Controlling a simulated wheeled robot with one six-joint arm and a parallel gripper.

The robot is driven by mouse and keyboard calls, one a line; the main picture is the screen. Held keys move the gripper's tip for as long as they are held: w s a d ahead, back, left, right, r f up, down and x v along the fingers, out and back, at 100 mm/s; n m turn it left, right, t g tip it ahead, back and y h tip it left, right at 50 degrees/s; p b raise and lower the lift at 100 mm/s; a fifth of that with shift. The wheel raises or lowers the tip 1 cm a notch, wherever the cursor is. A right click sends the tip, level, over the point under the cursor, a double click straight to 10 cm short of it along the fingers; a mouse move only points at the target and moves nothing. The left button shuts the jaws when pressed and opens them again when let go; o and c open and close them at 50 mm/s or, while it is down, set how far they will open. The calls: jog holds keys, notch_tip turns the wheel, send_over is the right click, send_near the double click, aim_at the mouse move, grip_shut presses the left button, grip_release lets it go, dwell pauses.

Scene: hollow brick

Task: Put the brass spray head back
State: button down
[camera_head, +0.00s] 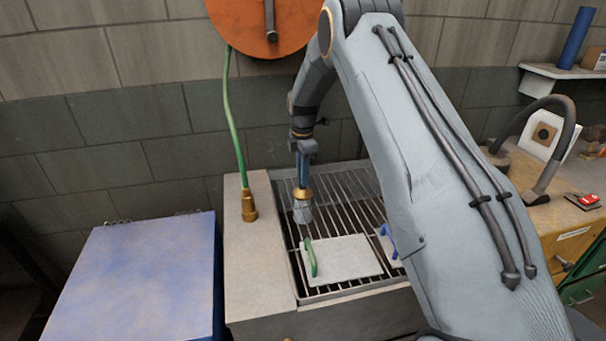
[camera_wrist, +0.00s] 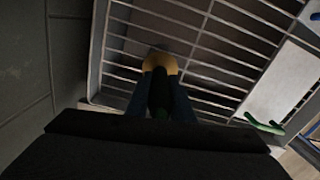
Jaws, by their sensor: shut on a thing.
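A green hose (camera_head: 232,120) hangs from an orange reel (camera_head: 262,24) and ends in a brass fitting (camera_head: 249,206) at the pale ledge.
The barred rack (camera_head: 345,190) lies below my gripper. A pale board (camera_head: 342,259) with a green handle (camera_head: 311,257) lies on it, beside a blue handle (camera_head: 389,240). A blue box (camera_head: 140,270) stands left. A wooden bench with a dark curved pipe (camera_head: 560,130) is at right.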

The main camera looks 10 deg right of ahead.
jog(key=shift+f, duration=0.15)
jog(key=c, duration=1.6)
grip_release()
jog(key=shift+o, duration=0.2)
